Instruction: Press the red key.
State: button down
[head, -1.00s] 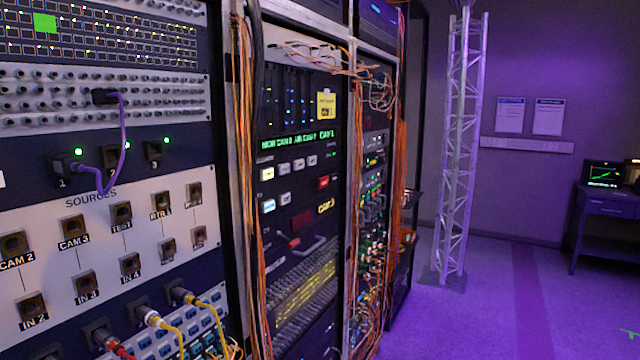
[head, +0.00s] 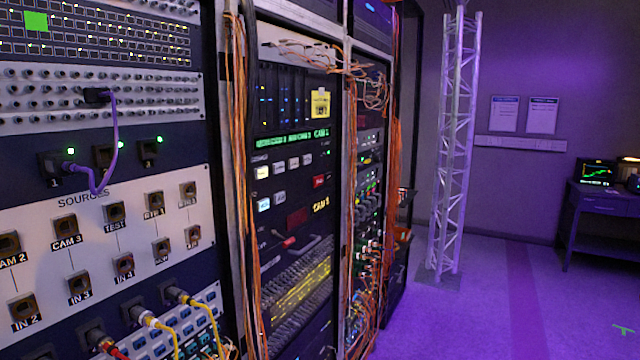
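The red key (head: 319,181) is a small lit red button on the dark panel of the middle rack. It sits at the right end of a key panel, below a green text display (head: 291,138). A row of pale keys (head: 286,165) is to its left, and a lit white-blue key (head: 264,204) is lower left. A larger dark red block (head: 297,217) is below it. My gripper is not in view.
The left rack has a white SOURCES panel (head: 140,222) with sockets and a purple cable (head: 115,140). Orange cable bundles (head: 240,180) hang between racks. A truss tower (head: 455,150) stands right. Purple floor (head: 490,310) is open there; a desk (head: 600,205) is far right.

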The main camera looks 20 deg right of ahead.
aim_at(317, 181)
jog(key=z, duration=0.75)
jog(key=i, duration=0.75)
jog(key=u, duration=2.05)
